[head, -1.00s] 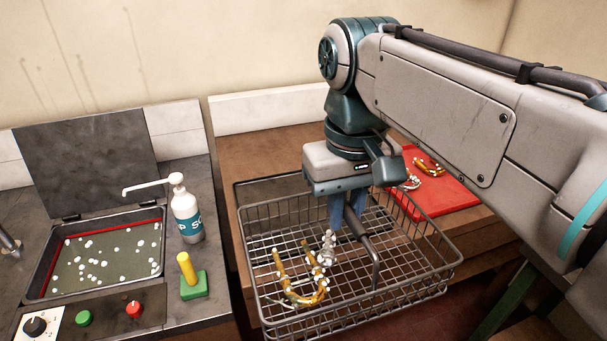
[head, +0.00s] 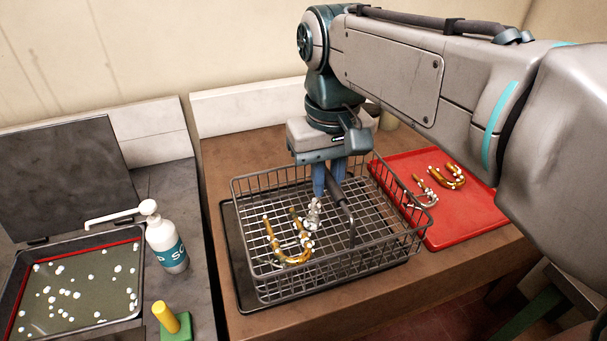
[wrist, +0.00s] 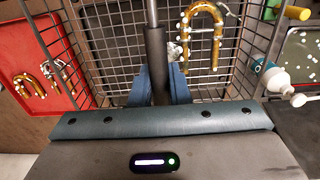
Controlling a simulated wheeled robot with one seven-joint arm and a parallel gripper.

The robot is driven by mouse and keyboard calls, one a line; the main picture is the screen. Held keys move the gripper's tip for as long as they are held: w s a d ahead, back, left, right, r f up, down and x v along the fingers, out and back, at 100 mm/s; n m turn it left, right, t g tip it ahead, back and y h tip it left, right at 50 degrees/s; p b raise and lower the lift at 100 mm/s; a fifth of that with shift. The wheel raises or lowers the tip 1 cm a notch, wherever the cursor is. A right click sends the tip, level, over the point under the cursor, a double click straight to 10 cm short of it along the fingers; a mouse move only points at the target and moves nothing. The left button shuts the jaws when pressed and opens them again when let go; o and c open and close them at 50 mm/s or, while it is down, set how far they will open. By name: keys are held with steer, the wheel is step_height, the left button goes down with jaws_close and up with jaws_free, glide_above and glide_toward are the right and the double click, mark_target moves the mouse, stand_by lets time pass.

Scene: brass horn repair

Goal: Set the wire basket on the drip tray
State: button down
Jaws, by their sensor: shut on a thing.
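The wire basket (head: 277,286) is a dark metal grid basket with a raised bar handle. My gripper (head: 328,186) is shut on the basket's handle, and in the wrist view the blue fingers (wrist: 160,90) close around its dark grip. A brass U-shaped tube with white foam (head: 290,250) and a silvery foamy part (head: 313,213) lie inside the basket. The dark drip tray (head: 235,268) is on the brown bench, and its left and front edges show under the basket. I cannot tell whether the basket touches the tray or hangs just above it.
A red mat or tray (head: 470,222) with foamy brass and silver parts lies to the right. On the left stand a soap pump bottle (head: 166,245), a cleaning tank with a raised lid (head: 85,290), and a yellow-handled green block (head: 172,325). The bench (head: 225,165) is free behind the basket.

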steer(key=p, duration=0.1)
glide_above(307, 199)
step_height(307, 199, down, 5)
steer(key=shift+r, duration=0.1)
steer(key=shift+f+p, duration=0.4)
steer(key=shift+f, duration=1.6)
steer(key=c, duration=1.4)
jaws_free()
